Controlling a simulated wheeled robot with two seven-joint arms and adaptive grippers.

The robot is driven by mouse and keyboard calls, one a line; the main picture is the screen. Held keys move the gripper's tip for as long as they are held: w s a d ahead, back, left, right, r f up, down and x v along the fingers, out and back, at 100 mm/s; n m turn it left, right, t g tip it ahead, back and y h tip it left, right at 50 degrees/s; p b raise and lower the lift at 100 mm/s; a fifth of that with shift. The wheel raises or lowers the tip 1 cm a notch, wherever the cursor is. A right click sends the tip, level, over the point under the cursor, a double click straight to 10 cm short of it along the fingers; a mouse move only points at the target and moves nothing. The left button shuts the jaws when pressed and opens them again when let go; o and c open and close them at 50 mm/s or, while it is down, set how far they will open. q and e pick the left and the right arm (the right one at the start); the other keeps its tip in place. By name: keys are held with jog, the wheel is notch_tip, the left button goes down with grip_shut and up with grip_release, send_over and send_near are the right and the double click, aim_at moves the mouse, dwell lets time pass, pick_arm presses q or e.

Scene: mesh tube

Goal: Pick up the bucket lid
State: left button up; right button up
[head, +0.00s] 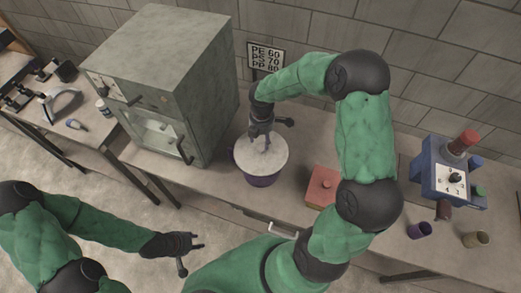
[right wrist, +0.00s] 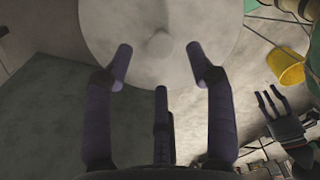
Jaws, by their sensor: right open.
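The bucket lid (head: 272,160) is a pale round disc on top of a purple bucket (head: 262,180) on the bench. In the right wrist view the lid (right wrist: 215,25) fills the top, with a small round knob (right wrist: 160,42) near its middle. My right gripper (head: 266,143) is over the lid, fingers pointing down at it. In the right wrist view its fingers (right wrist: 160,75) are spread apart with nothing between them. Whether a fingertip touches the lid is unclear. My left gripper (head: 194,244) is open and empty, away from the bench at lower left; it also shows in the right wrist view (right wrist: 270,98).
A grey oven-like box (head: 170,80) stands close left of the bucket. A sign (head: 266,57) is behind it. A red box (head: 322,187) sits to the right. A blue device (head: 445,170) and small cups (head: 419,230) are farther right. The wrist view shows a yellow container (right wrist: 287,68).

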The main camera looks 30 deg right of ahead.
aim_at(261, 146)
jog(key=shift+w+f, duration=0.15)
jog(key=shift+f, duration=0.4)
jog(key=shift+s+a+f, duration=0.1)
jog(key=shift+s+f, duration=0.1)
jog(key=shift+f, duration=0.4)
notch_tip(261, 146, down, 4)
jog(key=shift+w+r, duration=0.1)
grip_shut()
